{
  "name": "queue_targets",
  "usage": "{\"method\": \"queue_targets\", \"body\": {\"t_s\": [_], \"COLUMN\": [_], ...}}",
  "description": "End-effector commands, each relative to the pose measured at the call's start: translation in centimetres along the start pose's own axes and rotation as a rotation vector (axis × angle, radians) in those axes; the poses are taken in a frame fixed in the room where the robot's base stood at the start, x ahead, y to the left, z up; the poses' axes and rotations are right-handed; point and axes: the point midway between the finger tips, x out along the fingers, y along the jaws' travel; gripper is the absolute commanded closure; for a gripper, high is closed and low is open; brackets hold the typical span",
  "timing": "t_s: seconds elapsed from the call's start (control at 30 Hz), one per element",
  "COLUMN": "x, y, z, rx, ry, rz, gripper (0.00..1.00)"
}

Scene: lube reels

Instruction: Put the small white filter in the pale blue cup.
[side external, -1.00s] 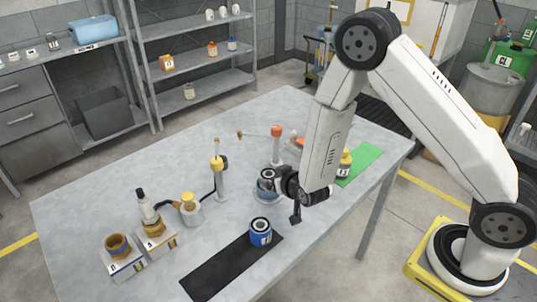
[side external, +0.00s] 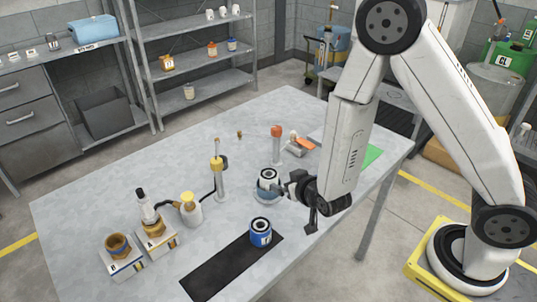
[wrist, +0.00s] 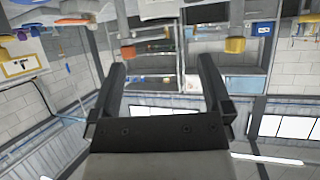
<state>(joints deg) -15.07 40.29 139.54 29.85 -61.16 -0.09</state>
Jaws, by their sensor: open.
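The small white filter (side external: 268,176), with a dark ring on top, stands upright in the pale blue cup (side external: 264,196) near the middle of the table. The filter's lower part is hidden by the cup. My gripper (side external: 284,187) is just right of the cup, close beside the filter. Whether it touches them is hard to tell. In the wrist view my gripper (wrist: 163,65) is open, with nothing between its fingers. I cannot make out the filter or cup in that view.
A blue filter (side external: 261,233) stands on a black mat (side external: 215,276) in front. A post with a yellow collar (side external: 219,178) and an orange-topped post (side external: 276,145) stand behind. A yellow-topped bottle (side external: 189,208) and labelled blocks (side external: 122,264) are at left. The table's left rear is clear.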

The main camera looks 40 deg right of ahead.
Motion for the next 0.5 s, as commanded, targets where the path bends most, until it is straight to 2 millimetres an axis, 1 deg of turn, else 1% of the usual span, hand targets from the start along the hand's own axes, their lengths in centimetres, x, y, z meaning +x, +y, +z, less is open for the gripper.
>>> {"method": "queue_targets", "body": {"t_s": [0.33, 0.5], "x": [0.02, -0.15], "y": [-0.01, -0.10], "z": [-0.04, -0.29], "rx": [0.001, 0.008], "ry": [-0.006, -0.050], "rz": [-0.002, -0.020], "gripper": [0.00, 0.00]}}
